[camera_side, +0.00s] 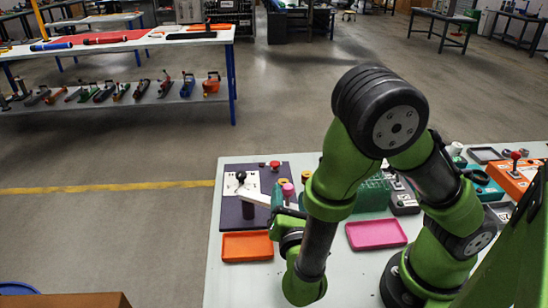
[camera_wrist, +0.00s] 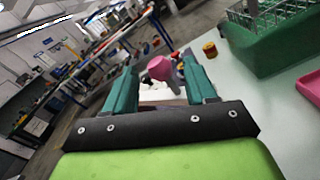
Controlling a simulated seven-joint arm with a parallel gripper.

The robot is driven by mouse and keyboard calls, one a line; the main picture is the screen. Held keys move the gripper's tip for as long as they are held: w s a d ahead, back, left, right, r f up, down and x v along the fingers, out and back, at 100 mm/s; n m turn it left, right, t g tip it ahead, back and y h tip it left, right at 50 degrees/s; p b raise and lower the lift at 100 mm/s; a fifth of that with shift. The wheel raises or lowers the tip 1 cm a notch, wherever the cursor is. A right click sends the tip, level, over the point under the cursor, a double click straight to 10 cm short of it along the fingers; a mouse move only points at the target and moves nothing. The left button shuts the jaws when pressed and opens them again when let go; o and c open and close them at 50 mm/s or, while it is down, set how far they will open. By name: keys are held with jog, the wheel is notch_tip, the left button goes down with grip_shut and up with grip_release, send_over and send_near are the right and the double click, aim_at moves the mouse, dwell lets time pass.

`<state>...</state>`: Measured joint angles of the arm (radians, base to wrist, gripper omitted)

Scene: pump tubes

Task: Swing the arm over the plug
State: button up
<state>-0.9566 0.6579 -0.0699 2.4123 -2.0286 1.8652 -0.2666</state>
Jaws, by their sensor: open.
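On a dark purple board (camera_side: 236,213) in the side view stands a dark post topped by a black ball knob (camera_side: 241,176). A white arm (camera_side: 254,198) reaches from near this post toward my gripper. Small pink and yellow round pieces (camera_side: 287,187) stand at the board's right side; I cannot tell which is the plug. My teal gripper (camera_side: 279,198) is beside them, its fingertips partly hidden. In the wrist view my gripper (camera_wrist: 161,72) is open, and a pink round piece (camera_wrist: 160,68) shows between and beyond its fingers. I cannot see any contact.
An orange tray (camera_side: 247,246) lies in front of the board and a pink tray (camera_side: 376,234) to its right. A green rack (camera_side: 372,192) stands behind the pink tray.

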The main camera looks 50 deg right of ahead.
jog(key=shift+x, duration=2.65)
grip_shut()
